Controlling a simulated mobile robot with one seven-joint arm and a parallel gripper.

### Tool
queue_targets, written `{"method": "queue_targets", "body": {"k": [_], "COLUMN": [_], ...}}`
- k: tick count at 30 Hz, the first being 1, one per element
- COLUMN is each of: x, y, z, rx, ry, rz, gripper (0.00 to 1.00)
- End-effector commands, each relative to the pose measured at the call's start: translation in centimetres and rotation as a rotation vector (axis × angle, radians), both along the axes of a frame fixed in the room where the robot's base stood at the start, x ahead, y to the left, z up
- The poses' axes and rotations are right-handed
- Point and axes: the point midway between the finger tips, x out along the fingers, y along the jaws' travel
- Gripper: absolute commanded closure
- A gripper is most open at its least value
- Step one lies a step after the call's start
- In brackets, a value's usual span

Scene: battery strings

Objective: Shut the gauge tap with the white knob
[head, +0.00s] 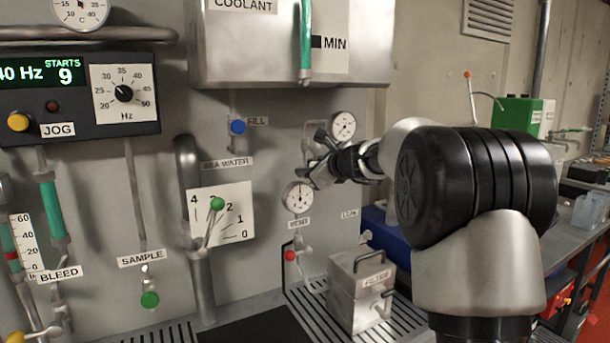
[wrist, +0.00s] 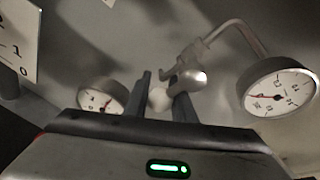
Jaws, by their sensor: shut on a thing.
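The white knob (wrist: 158,98) sits between the two fingers of my gripper (wrist: 163,97) in the wrist view. My gripper is shut on it. The metal tap body (wrist: 190,78) is just to the right of the knob, and a bent pipe runs from it to a round gauge (wrist: 278,93). In the head view, my gripper (head: 316,164) is at the wall panel, just below left of the upper gauge (head: 343,126) and above the lower gauge (head: 299,197). The knob is hidden there by the gripper.
A red knob (head: 290,256) is below the lower gauge. A metal filter box (head: 361,290) stands beneath my arm. The coolant tank (head: 290,45) hangs above. The green-knobbed lever (head: 217,204) and its numbered plate (head: 236,224) are to the left.

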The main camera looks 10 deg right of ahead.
Motion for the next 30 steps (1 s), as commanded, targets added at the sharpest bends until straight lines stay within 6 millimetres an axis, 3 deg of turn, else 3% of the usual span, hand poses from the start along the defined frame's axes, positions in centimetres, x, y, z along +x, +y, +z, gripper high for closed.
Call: {"method": "queue_targets", "body": {"k": [20,21,24,30], "x": [0.12,0.12,0.11,0.11], "y": [-0.45,-0.45,-0.43,-0.34], "z": [-0.05,-0.05,-0.03,-0.06], "rx": [-0.060,-0.060,-0.060,-0.058], "ry": [-0.018,-0.018,-0.018,-0.017], "rz": [-0.001,-0.001,-0.001,0.000], "gripper": [0.99,0.73,0.59,0.59]}}
